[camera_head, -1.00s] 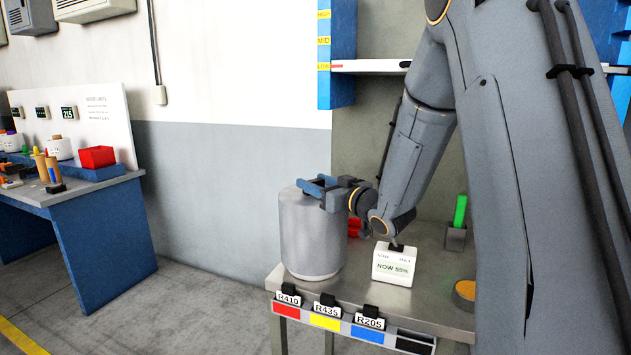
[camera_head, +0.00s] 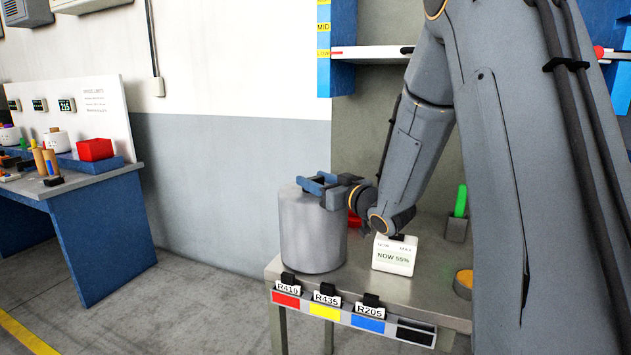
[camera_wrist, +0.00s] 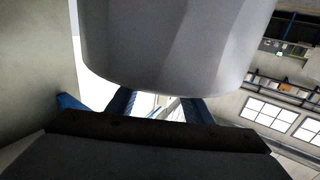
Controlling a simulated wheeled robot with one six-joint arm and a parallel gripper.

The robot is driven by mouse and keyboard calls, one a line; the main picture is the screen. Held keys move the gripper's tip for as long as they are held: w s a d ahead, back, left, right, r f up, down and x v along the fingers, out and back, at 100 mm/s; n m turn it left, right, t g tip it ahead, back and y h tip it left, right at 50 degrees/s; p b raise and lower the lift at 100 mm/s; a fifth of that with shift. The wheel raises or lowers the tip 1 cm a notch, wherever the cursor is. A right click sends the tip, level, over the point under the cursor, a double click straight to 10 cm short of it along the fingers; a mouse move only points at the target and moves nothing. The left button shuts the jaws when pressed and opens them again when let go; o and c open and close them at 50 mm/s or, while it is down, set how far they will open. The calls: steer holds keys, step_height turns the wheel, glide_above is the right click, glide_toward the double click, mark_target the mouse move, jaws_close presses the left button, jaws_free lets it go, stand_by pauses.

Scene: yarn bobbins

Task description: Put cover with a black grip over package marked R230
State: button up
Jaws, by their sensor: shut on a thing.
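My gripper (camera_head: 320,184) has blue fingers shut at the top of a large plain grey cylindrical cover (camera_head: 312,238). Its grip is hidden between the jaws, so I cannot see its colour. The cover is upright over the left end of the grey bench (camera_head: 268,266); I cannot tell whether its lower rim touches the top. In the wrist view the cover (camera_wrist: 178,45) fills the upper middle, with the blue fingers (camera_wrist: 160,104) below it. I see no package marked R230; what is under the cover is hidden.
Tags R410 (camera_head: 287,287), R435 (camera_head: 326,299) and R205 (camera_head: 369,311) stand along the bench front. A white display box (camera_head: 394,256) reading NOW 55% stands right of the cover. A green item (camera_head: 461,200) is farther right. A blue workbench (camera_head: 105,245) stands left.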

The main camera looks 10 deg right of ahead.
steer(key=shift+f, duration=0.3)
steer(key=o, duration=1.5)
steer(key=shift+s, duration=0.1)
steer(key=b+v, duration=0.2)
steer(key=v, duration=0.5)
steer(key=shift+s+d, duration=0.15)
steer(key=shift+s, duration=0.15)
